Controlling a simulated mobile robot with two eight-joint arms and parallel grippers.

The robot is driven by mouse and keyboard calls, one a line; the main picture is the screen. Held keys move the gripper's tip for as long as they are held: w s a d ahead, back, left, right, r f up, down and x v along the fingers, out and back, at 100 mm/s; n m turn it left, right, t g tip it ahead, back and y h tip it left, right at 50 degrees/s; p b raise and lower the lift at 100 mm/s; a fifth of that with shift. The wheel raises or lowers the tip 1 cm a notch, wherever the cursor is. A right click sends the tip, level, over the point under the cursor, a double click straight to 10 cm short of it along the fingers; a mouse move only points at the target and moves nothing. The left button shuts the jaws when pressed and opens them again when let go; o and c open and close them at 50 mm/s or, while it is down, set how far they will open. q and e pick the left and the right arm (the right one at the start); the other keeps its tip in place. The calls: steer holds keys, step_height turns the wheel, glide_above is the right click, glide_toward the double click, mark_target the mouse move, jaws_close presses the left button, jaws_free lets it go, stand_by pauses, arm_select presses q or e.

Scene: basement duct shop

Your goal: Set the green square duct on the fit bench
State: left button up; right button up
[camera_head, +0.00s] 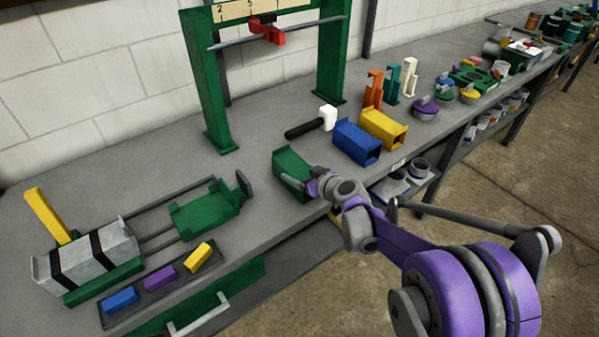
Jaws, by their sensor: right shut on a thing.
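The green square duct (289,164) is at the front part of the long grey bench (262,210), left of a blue square duct (357,141) and a yellow one (383,127). My right gripper (314,186) comes in from the lower right and is shut on the green duct at its near right end. The fingers and wrist hide part of that end. I cannot tell whether the duct touches the bench top or is slightly above it. My left gripper is out of view.
A green press frame (208,85) stands behind. A black-handled mallet (308,125) lies behind the ducts. At left are a green sliding fixture (205,209), a strapped grey block (88,262) and a tray (110,319) of coloured blocks. Bench top is bare between fixture and green duct.

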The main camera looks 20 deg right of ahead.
steer(key=o, duration=1.3)
steer(key=shift+r, duration=0.2)
steer(key=v, duration=1.2)
steer(key=s+a+f+g, duration=0.4)
steer(key=s+a, duration=0.3)
steer(key=s, duration=0.4)
steer(key=s+f+m+g+h, duration=0.1)
steer(key=s, duration=0.3)
steer(key=s+d+f+m+g+h, duration=0.1)
steer(key=s+f+h, duration=0.1)
steer(key=s, duration=0.3)
steer(key=s+d+f+m+g+h, duration=0.1)
steer(key=s+m, duration=0.1)
steer(key=s, duration=0.3)
steer(key=shift+s+d+f+g+h+p, duration=0.1)
steer(key=shift+d+f+g+h+p, duration=0.1)
steer(key=shift+f+g+h+p, duration=0.15)
steer(key=shift+r, duration=0.15)
